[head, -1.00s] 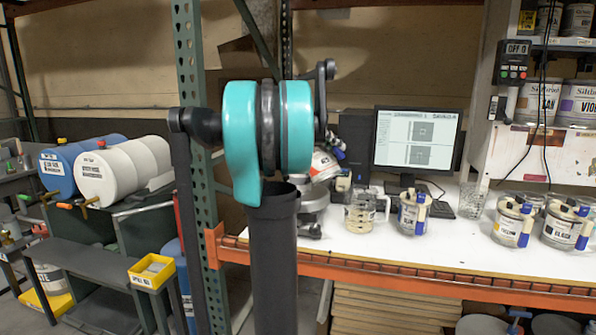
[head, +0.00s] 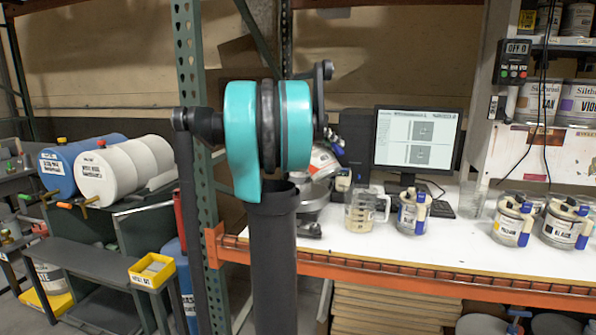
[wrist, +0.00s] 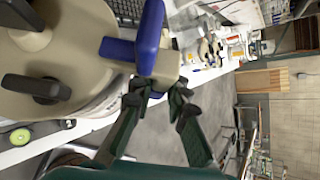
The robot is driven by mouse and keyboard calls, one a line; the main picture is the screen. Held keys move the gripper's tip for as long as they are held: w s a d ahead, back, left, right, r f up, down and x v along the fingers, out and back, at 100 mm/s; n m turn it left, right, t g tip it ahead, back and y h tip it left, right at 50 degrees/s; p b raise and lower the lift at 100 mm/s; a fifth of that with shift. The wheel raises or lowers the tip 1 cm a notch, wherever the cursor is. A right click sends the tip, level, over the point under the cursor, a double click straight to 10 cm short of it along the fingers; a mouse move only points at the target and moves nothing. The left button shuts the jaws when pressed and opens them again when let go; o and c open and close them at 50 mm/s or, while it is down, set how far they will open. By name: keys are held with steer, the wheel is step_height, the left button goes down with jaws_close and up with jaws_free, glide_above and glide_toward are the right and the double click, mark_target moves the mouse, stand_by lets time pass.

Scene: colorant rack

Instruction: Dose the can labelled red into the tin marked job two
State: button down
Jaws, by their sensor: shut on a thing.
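A can with a red-orange band (head: 323,162) is tilted above the left end of the white bench in the head view; its label is too small to read. In the wrist view its beige lid (wrist: 75,70) fills the upper left, with a dark handle and a blue lever (wrist: 143,42). My gripper (wrist: 158,92) is shut on the beige block beside the blue lever, at the can's edge. In the head view my own arm hides the gripper and part of the can. I cannot make out a tin marked job two.
A clear measuring jug (head: 362,210), a blue-banded can (head: 411,215), a yellow-labelled can (head: 510,222) and a black-labelled can (head: 562,226) stand along the bench. A monitor (head: 418,140) stands behind them. A green rack post (head: 190,130) rises close to my arm.

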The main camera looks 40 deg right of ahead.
steer(key=s+f+m+t+y, duration=0.1)
steer(key=s+f+t, duration=0.1)
steer(key=s+f, duration=0.2)
steer(key=shift+d+f+m, duration=0.3)
steer(key=shift+d+f, duration=0.15)
steer(key=shift+f, duration=0.2)
steer(key=s+r+m+t, duration=0.1)
steer(key=t, duration=0.1)
steer(key=s+r+m+t+y+b, duration=0.1)
steer(key=s+r, duration=0.1)
steer(key=shift+s+d+t, duration=0.25)
steer(key=shift+d+t, duration=0.15)
stand_by(0.3)
steer(key=shift+a, duration=0.1)
stand_by(1.6)
